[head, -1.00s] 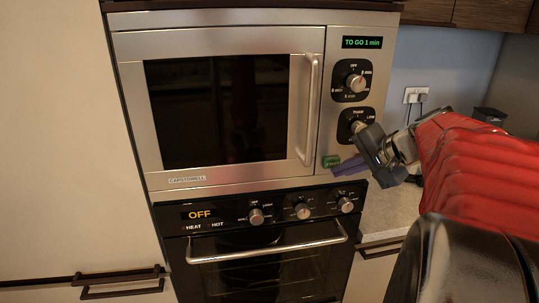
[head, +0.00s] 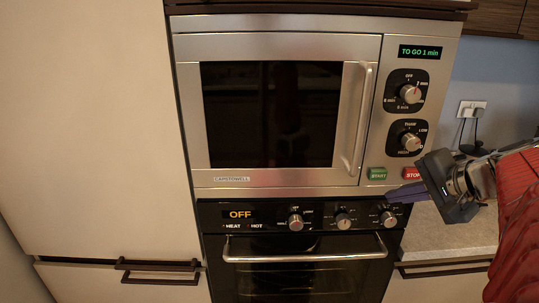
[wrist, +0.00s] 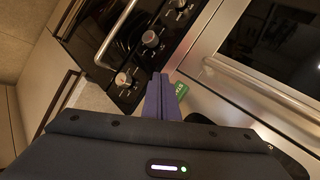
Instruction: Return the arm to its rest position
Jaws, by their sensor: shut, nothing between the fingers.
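My gripper (head: 404,193) is at the right of the head view, in front of the lower right corner of the microwave (head: 270,24). Its purple fingers are together and empty, pointing left, just below the green START button (head: 377,174) and the red STOP button (head: 411,173). My red arm reaches in from the right edge. In the wrist view the closed fingers (wrist: 163,84) point up, with the green button (wrist: 180,89) right beside them in the picture. I cannot tell if they touch anything. The microwave display (head: 419,52) reads TO GO 1 min.
A black oven (head: 300,270) showing OFF, with several knobs and a bar handle (head: 304,255), sits below the microwave. A counter (head: 450,230) lies at right, below a wall socket (head: 472,108). A tall pale cabinet (head: 80,130) stands at left.

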